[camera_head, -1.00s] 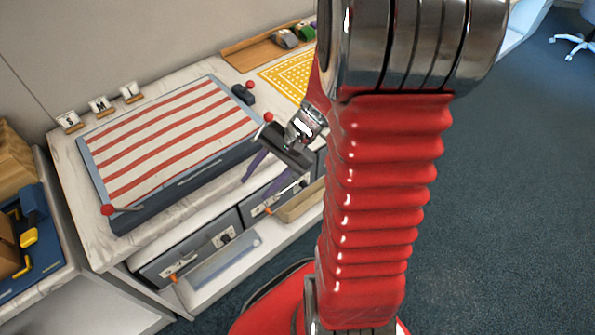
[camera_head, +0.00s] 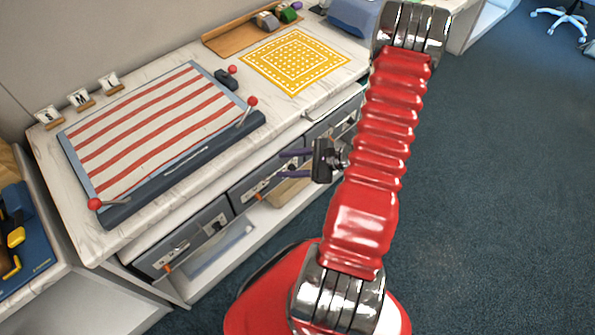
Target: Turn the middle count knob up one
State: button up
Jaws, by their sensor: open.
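Three grey control panels sit in a row under the counter: a left one (camera_head: 178,246), a middle one (camera_head: 247,187) and a right one (camera_head: 340,119). The middle panel has a pale plate with an orange-tipped lever (camera_head: 248,198) at its left end. Its dark count knob seems to be near the plate's right end, at my gripper, and is too small to make out clearly. My gripper (camera_head: 284,164) is open, its two purple fingers pointing left at the right part of the middle panel. One finger is above the other. I cannot tell whether they touch the knob.
On the counter lie a red-and-white striped board (camera_head: 155,125) with red-ball levers, a yellow patterned mat (camera_head: 295,61) and a wooden tray (camera_head: 240,36). Several letter cards stand at the back left. A shelf runs below the panels.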

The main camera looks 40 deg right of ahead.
aim_at(292, 168)
jog(key=s+d+f+m+t+h, duration=0.1)
jog(key=s+d+f+m+h, duration=0.2)
jog(key=d+f+m, duration=0.2)
jog(key=s+d+f+m+t+h, duration=0.2)
jog(key=s+d+f+m+h, duration=0.1)
jog(key=f, duration=0.7)
jog(key=shift+s+d+m+h, duration=0.35)
jog(key=shift+d+m+h, duration=0.25)
jog(key=shift+d+m, duration=0.4)
jog(key=shift+a+f, duration=0.1)
jog(key=x, duration=1.3)
jog(key=shift+w+f, duration=0.15)
jog(key=shift+w, duration=0.2)
jog(key=shift+c, duration=0.5)
jog(key=c, duration=0.9)
